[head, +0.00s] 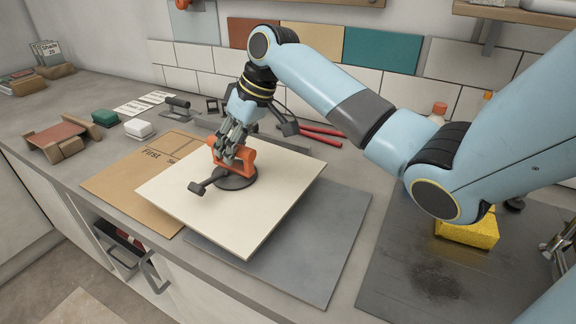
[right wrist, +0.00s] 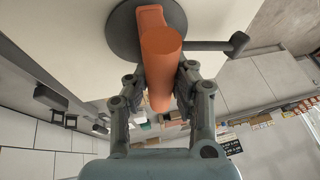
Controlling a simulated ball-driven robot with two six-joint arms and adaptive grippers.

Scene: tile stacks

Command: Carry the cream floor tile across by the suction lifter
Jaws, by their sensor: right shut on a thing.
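The cream tile (head: 262,205) hangs tilted in the head view, overlapping a brown board marked "First" (head: 110,184) and a grey sheet (head: 330,235). The suction lifter (head: 236,183), with an orange handle, dark round cup and side lever, sits on top of the tile. My right gripper (head: 228,158) is shut on the orange handle. In the right wrist view the handle (right wrist: 160,60) lies between my fingers, with the dark cup (right wrist: 125,30) against the cream tile (right wrist: 60,40). My left gripper is not in view.
A yellow sponge (head: 468,232) lies on a dark mat (head: 400,275) at the right. Red-handled pliers (head: 322,132) lie behind the tile.

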